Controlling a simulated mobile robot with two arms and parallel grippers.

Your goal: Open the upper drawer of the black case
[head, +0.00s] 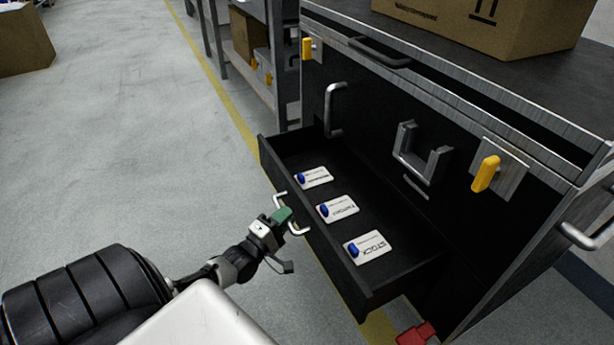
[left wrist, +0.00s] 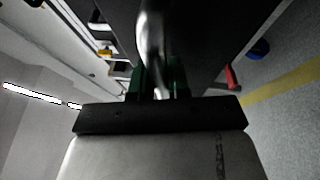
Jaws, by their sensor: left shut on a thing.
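The black case (head: 455,235) stands at the right with a drawer (head: 330,250) pulled well out of its front. Inside the drawer lie three white cards (head: 371,250) with blue pieces on them. The drawer's silver handle (head: 298,231) is on its front face. My left gripper (head: 284,214), with green fingertips, is shut on this handle. In the left wrist view the handle (left wrist: 152,45) runs between the green fingers (left wrist: 160,82). My right gripper is not in view.
A cardboard box (head: 480,22) stands on the case top. Yellow latches (head: 485,174), a bracket (head: 421,155) and an upright handle (head: 333,110) are on the case front. A red object (head: 416,335) is low by the drawer. Shelving (head: 280,65) stands behind.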

